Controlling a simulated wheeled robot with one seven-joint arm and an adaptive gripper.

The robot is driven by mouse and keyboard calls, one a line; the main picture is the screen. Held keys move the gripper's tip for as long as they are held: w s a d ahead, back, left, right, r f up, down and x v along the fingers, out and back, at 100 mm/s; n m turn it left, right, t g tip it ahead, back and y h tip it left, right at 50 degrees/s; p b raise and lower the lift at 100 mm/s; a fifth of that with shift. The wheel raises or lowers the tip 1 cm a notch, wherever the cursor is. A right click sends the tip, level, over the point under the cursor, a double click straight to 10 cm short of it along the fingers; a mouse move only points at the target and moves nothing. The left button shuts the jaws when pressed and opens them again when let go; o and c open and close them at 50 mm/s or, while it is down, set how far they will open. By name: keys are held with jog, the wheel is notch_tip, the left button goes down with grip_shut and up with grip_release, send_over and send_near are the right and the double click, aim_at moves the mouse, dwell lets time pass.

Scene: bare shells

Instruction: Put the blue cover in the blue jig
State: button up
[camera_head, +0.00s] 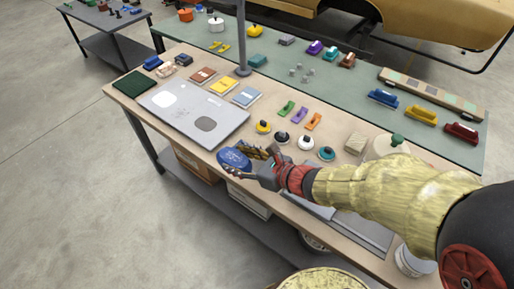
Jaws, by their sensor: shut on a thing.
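The blue cover (233,158) is a rounded blue piece with a pale marking, at the front edge of the wooden table. My gripper (247,165) is shut on it, with one finger along its near side. The gripper hides part of the cover's right end, and I cannot tell how far it is above the table. The blue jig (246,97) appears to be the flat, pale blue plate farther back, beyond the cover. It lies at the right end of a row with a yellow plate (223,86) and a red plate (202,76).
Round knobs (306,143) and small coloured handles (299,115) stand to the right of the jig. A grey post (242,40) rises behind the plates. A green table (340,75) runs along the back.

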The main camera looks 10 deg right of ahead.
jog(key=w+d+f+b, duration=0.1)
jog(key=w+f, duration=0.2)
jog(key=w, duration=0.1)
jog(key=w+d+f+b, duration=0.2)
jog(key=w+f, duration=0.1)
jog(key=w, duration=0.1)
jog(key=w+d+f+b, duration=0.1)
jog(key=w+d+f, duration=0.1)
jog(key=w+f, duration=0.1)
jog(key=shift+w, duration=0.45)
jog(key=shift+w+d+f+b, duration=0.15)
jog(key=shift+w+f+b, duration=0.05)
jog(key=shift+f+b, duration=0.15)
notch_tip(320, 180, down, 3)
jog(key=shift+w+r+b, duration=0.15)
jog(key=shift+r+b, duration=0.05)
jog(key=shift+b, duration=0.45)
jog(key=shift+f, duration=0.3)
jog(key=shift+f, duration=0.1)
jog(key=shift+f+b, duration=0.35)
jog(key=shift+b, duration=0.2)
jog(key=shift+f, duration=0.2)
